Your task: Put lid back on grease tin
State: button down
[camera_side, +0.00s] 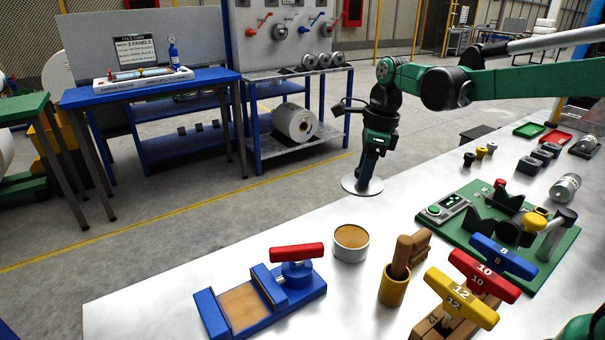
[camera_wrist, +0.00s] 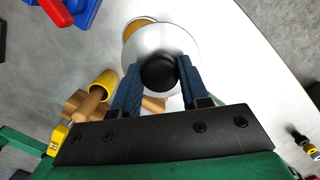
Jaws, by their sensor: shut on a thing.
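The grease tin (camera_side: 350,243) stands open on the white table, a short silver can with tan grease showing at its top. My gripper (camera_side: 370,175) is shut on the black knob of the round silver lid (camera_side: 362,186). It holds the lid above the table, behind and slightly right of the tin in the side view. In the wrist view the lid (camera_wrist: 150,50) lies flat below my gripper (camera_wrist: 159,76), its black knob between the two fingers. The tin (camera_wrist: 137,27) shows only partly there, past the lid's upper-left edge.
A blue clamp fixture with a red handle (camera_side: 297,252) stands left of the tin. A yellow cup (camera_side: 394,289) with a wooden-handled tool is close on the right. Numbered T-handles (camera_side: 484,275) and a green board (camera_side: 545,262) stand farther right. The table behind the tin is clear.

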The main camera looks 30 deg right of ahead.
aim_at(358, 192)
jog(key=a+f, duration=0.1)
jog(key=s+a+f, duration=0.1)
jog(key=f, duration=0.1)
jog(key=shift+s+a, duration=0.2)
jog(key=shift+a, duration=0.15)
jog(key=shift+f, duration=3.05)
jog(key=shift+f, duration=0.15)
grip_release()
jog(key=shift+r, duration=3.5)
